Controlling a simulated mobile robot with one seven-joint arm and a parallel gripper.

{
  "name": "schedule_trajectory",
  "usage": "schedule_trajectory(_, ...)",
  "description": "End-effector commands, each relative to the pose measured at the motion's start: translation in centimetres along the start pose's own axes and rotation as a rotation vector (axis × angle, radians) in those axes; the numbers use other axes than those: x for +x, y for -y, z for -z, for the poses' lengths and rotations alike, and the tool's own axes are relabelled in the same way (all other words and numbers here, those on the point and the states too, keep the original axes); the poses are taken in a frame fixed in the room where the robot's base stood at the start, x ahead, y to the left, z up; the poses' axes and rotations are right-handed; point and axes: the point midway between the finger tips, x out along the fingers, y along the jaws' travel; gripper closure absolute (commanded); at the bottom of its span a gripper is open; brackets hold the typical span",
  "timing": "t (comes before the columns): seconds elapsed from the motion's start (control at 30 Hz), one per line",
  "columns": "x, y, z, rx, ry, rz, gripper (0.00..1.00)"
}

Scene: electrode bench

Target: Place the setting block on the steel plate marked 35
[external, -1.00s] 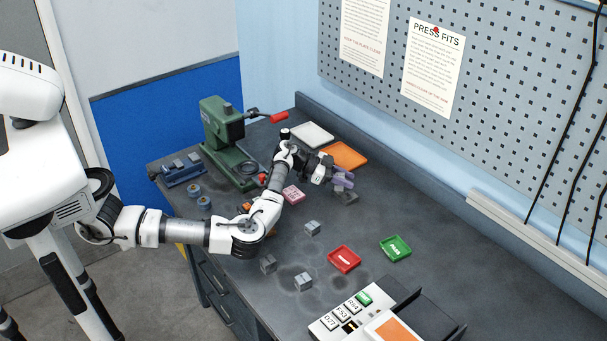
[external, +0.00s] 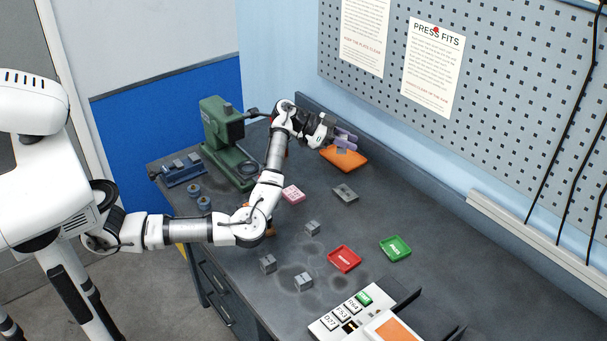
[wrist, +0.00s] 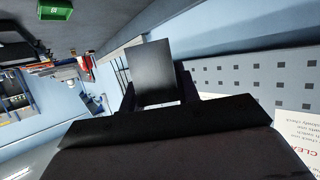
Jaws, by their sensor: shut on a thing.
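My gripper (external: 345,140), with lilac fingers, is shut on a grey block (external: 342,151) and holds it raised in front of the orange tray at the back of the bench. In the wrist view the held block (wrist: 152,73) shows a dark square face between the fingers. A flat grey piece with a dark middle (external: 345,193) lies on the bench, nearer than the gripper. Small grey blocks (external: 312,228), (external: 267,264) and (external: 303,281) stand apart further forward. I cannot read a 35 on any of them, nor tell which grey piece is the steel plate.
A green press (external: 225,140) stands at the back left, by a blue fixture (external: 182,172). A pink block (external: 293,194), a red tray (external: 344,258), a green tray (external: 395,248) and the orange tray (external: 345,161) are on the bench. A pegboard wall (external: 500,110) runs behind.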

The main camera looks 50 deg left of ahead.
Motion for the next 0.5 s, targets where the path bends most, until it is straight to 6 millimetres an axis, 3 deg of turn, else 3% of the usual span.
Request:
schedule_trajectory(0.2,-1.6,0.1,3.8,0.001,-0.003,0.001,1.0)
schedule_trajectory(0.37,-1.7,-0.1,5.1,-0.011,-0.001,0.03,1.0)
schedule_trajectory(0.5,-0.5,-0.2,5.5,-0.063,0.001,0.156,1.0)
